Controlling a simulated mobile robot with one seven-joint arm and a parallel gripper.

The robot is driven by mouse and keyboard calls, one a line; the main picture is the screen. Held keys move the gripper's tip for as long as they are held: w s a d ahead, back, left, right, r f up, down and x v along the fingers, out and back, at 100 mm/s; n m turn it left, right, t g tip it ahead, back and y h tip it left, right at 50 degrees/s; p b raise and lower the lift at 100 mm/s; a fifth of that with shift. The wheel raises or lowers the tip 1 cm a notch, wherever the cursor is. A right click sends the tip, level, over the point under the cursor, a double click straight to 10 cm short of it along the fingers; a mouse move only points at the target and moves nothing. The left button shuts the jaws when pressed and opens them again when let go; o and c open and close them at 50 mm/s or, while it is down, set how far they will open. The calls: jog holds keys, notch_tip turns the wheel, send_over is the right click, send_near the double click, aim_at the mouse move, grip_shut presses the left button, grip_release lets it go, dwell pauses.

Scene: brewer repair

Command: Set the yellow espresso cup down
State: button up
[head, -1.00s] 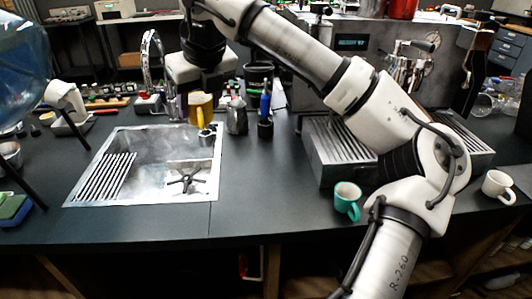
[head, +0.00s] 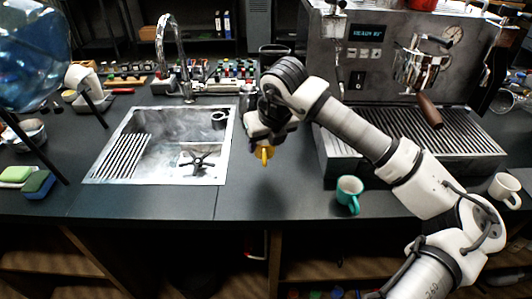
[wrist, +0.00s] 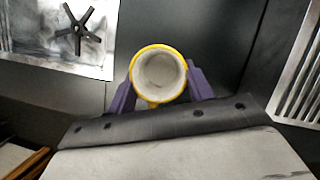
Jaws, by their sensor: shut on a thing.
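The yellow espresso cup (wrist: 159,75) shows from above in the wrist view, with a yellow rim and a pale, empty inside. My gripper (wrist: 158,84) is shut on it, with a purple finger on either side. In the head view my gripper (head: 265,147) points down over the dark counter, between the sink and the espresso machine. Only a small yellow part of the cup (head: 265,154) shows below it; the rest is hidden by the gripper. I cannot tell whether the cup's base touches the counter.
The sink (head: 225,150) is to the left and the espresso machine's drip tray (head: 340,160) to the right. A teal cup (head: 349,190) stands on the counter right of the gripper, a white cup (head: 505,189) farther right. Bare counter (head: 285,190) lies around the gripper.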

aim_at(268, 154)
notch_tip(268, 154, down, 5)
jog(key=shift+r+p, duration=0.1)
jog(key=shift+p, duration=0.5)
jog(key=shift+f, duration=0.35)
jog(key=shift+f+b, duration=0.25)
jog(key=shift+b, duration=0.15)
jog(key=o, duration=1.1)
jog(key=shift+r, duration=0.1)
jog(key=shift+r, duration=0.1)
